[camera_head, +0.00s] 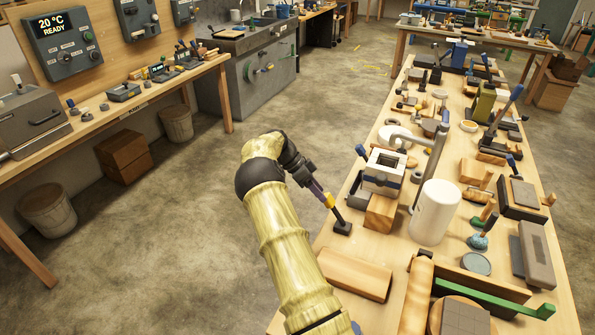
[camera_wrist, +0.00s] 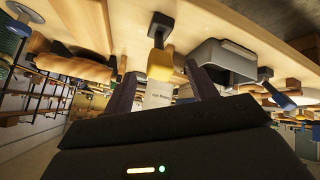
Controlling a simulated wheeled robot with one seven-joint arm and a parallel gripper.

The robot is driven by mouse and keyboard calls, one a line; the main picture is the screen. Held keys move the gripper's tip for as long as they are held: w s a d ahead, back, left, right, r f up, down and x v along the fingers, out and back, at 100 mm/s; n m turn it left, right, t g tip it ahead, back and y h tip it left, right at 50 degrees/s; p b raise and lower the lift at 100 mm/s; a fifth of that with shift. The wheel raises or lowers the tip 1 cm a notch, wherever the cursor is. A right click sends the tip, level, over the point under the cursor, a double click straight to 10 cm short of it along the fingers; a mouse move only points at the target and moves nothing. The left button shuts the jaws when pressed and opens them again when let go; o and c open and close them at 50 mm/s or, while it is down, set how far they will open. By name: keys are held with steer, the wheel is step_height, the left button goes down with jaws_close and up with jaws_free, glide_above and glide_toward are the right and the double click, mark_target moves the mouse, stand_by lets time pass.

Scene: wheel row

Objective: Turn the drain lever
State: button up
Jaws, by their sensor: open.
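A small lever with a yellow end (camera_head: 329,201) and a dark square base (camera_head: 342,227) stands at the left edge of the long bench. No readable label shows whether it is the drain lever. My gripper (camera_head: 318,190) is at its yellow end, up and to the left of the base. In the wrist view the yellow end (camera_wrist: 160,66) appears between my open fingers (camera_wrist: 163,92), with its stem running to the dark base (camera_wrist: 161,24). I cannot tell whether the fingers touch it. Nothing is visibly gripped.
A wooden block (camera_head: 355,274) lies nearer. Several tools crowd the bench (camera_head: 318,238). Open floor (camera_head: 190,260) lies to the left.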

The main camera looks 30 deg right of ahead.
steer(key=v, duration=1)
steer(key=shift+a+r, duration=0.2)
steer(key=shift+a, duration=0.1)
steer(key=shift+w, duration=0.15)
steer(key=s+a+r+n+t+y, duration=0.1)
steer(key=s+a+n+t+y, duration=0.1)
steer(key=s+a+n, duration=0.5)
steer(key=s+a+r+n+t+y+p, duration=0.1)
steer(key=s+a+n+t, duration=0.3)
steer(key=s, duration=0.9)
steer(key=s+a+r+n+t+y, duration=0.1)
steer(key=s+a+n+t+y, duration=0.1)
steer(key=s+a+n, duration=0.7)
steer(key=shift+s+a+n+t+y+p, duration=0.4)
steer(key=shift+a+n, duration=0.25)
steer(key=shift+n, duration=0.15)
